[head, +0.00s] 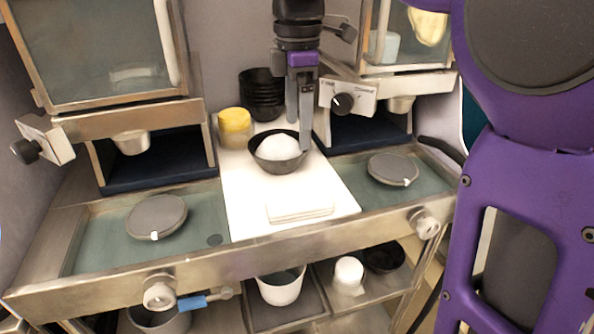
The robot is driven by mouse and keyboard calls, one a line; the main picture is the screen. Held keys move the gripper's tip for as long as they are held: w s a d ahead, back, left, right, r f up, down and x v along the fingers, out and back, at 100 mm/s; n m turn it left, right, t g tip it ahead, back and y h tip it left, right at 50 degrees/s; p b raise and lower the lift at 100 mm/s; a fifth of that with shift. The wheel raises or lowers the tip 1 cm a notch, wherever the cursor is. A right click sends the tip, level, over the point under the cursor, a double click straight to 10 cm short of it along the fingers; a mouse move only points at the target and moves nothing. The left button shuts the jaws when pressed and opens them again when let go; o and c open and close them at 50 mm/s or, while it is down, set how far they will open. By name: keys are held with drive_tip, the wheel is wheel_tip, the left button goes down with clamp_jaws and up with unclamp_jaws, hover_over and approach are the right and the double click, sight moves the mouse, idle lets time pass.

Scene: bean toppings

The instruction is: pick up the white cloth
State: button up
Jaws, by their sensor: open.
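A folded white cloth (299,205) lies flat near the front of the white board (240,205) in the middle of the counter. It is pale on pale, so its edges are faint. My gripper (299,138) points down over the back right of the board, behind the cloth and apart from it. Its jaws are open, with no held thing visible between them. The fingers are at the right and back of a black bowl (278,163) with a white mound in it. I cannot tell whether a finger touches the bowl.
A yellow-lidded jar (235,122) and stacked black bowls (262,90) stand at the back. Round grey lids lie on the left (157,215) and right (393,169). Dispensers overhang both sides.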

sight(298, 199)
drive_tip(key=f+b, duration=0.1)
drive_tip(key=f, duration=0.7)
drive_tip(key=f+b, duration=0.2)
drive_tip(key=f, duration=0.7)
drive_tip(key=shift+s+d, duration=0.1)
drive_tip(key=shift+s, duration=0.1)
drive_tip(key=shift+c, duration=0.2)
drive_tip(key=c, duration=1.3)
drive_tip(key=shift+o, duration=0.2)
wheel_tip(298, 199, up, 10)
drive_tip(key=p, duration=0.1)
drive_tip(key=shift+p, duration=0.3)
